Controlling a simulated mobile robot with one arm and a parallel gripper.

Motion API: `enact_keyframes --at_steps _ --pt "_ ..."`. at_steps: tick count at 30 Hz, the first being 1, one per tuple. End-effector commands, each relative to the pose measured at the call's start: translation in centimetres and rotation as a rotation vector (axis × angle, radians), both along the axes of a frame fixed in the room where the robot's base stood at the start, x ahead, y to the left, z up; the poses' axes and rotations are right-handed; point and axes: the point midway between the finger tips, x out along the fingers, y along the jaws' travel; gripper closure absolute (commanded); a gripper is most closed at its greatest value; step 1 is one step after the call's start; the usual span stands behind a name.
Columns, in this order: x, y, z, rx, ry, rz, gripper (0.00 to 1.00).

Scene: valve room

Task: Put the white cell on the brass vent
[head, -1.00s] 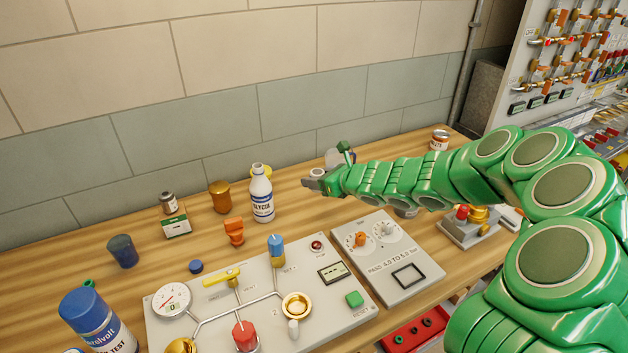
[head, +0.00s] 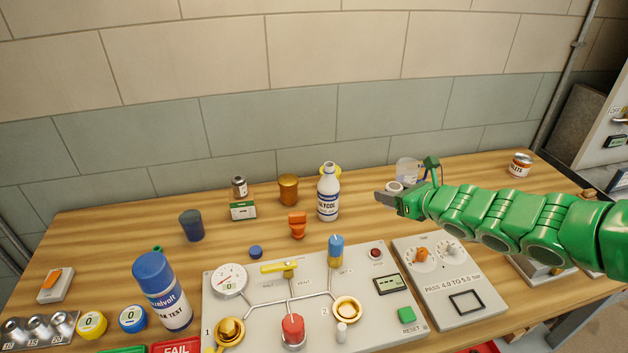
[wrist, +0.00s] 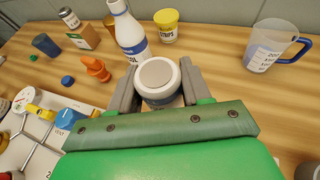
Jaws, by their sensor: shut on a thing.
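The white cell (wrist: 158,77), a short round piece with a white rim and grey top, sits between the jaws in the wrist view. In the head view a bit of the white cell (head: 394,186) shows at the jaws. My gripper (head: 388,196) is shut on it, above the bench, right of the white glycol bottle (head: 328,200). The test panel (head: 315,342) carries a small "VENT" label and two brass cups, one at lower left (head: 229,330) and one at right (head: 347,310). I cannot tell which brass piece is the vent.
An orange fitting (head: 297,226), blue cap (head: 255,252), dark blue cup (head: 191,226) and spray can (head: 162,291) stand left. A clear jug (wrist: 270,46) is right of the gripper in the wrist view. The pressure box (head: 450,280) adjoins the panel. Bare wood lies between bottle and panel.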

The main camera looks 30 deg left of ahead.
Motion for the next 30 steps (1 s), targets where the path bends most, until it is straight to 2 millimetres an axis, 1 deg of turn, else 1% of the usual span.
enact_keyframes --at_steps 5,11,24,30 --pt "0.1 -0.1 2.1 -0.006 -0.006 -0.001 0.82" --pt "0.1 -0.1 5.2 -0.006 -0.006 0.000 0.82" --pt "0.2 -0.1 13.5 -0.004 -0.007 -0.003 0.82" --pt "0.0 0.0 16.4 -0.001 -0.003 0.000 0.82"
